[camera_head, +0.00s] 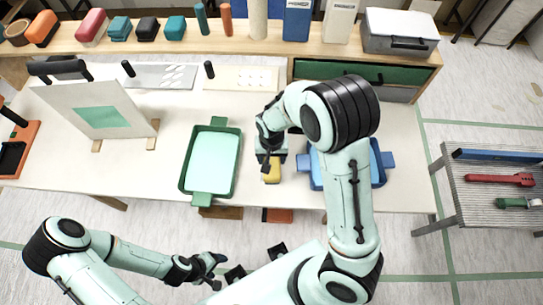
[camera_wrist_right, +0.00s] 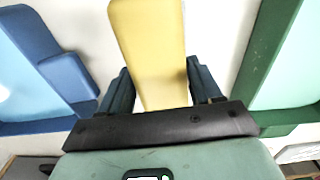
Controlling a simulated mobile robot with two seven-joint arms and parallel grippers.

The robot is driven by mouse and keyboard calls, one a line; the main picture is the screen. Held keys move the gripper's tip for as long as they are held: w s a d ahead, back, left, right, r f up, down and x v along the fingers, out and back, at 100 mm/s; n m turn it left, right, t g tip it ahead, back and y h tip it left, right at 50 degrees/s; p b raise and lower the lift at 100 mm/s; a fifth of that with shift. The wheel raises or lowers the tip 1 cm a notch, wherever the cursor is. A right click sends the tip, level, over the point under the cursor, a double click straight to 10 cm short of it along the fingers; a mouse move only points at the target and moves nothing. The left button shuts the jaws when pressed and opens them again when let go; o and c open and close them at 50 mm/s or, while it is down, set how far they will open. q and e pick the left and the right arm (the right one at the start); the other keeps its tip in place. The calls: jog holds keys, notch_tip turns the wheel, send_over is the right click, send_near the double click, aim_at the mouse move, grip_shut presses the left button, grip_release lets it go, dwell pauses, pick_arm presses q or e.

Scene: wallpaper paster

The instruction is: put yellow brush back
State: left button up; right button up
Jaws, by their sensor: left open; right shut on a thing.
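The yellow brush (camera_head: 272,173) is between the green tray and the blue tray in the head view, at the front part of the table. My right gripper (camera_head: 270,158) is shut on it. In the right wrist view the yellow brush (camera_wrist_right: 150,45) stretches up between the two fingers of my right gripper (camera_wrist_right: 154,90). My left gripper (camera_head: 206,262) is open and empty, in front of the table's near edge.
A green tray (camera_head: 184,178) lies left of the brush and a blue tray (camera_head: 379,180) lies right, partly behind my right arm. A white board (camera_head: 75,100) stands at left. A back shelf (camera_head: 170,48) holds several blocks and boxes. A side rack (camera_head: 460,190) with tools stands at right.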

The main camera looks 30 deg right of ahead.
jog(key=o, duration=1.1)
pick_arm(q)
jog(key=shift+f, duration=0.1)
pick_arm(e)
jog(key=shift+f, duration=0.15)
pick_arm(q)
jog(key=shift+w+r+p, duration=0.8)
jog(key=shift+r, duration=0.3)
pick_arm(e)
jog(key=r, duration=1.3)
jog(key=shift+w+a+r, duration=0.15)
jog(key=shift+a+r, duration=0.05)
jog(key=shift+a, duration=0.05)
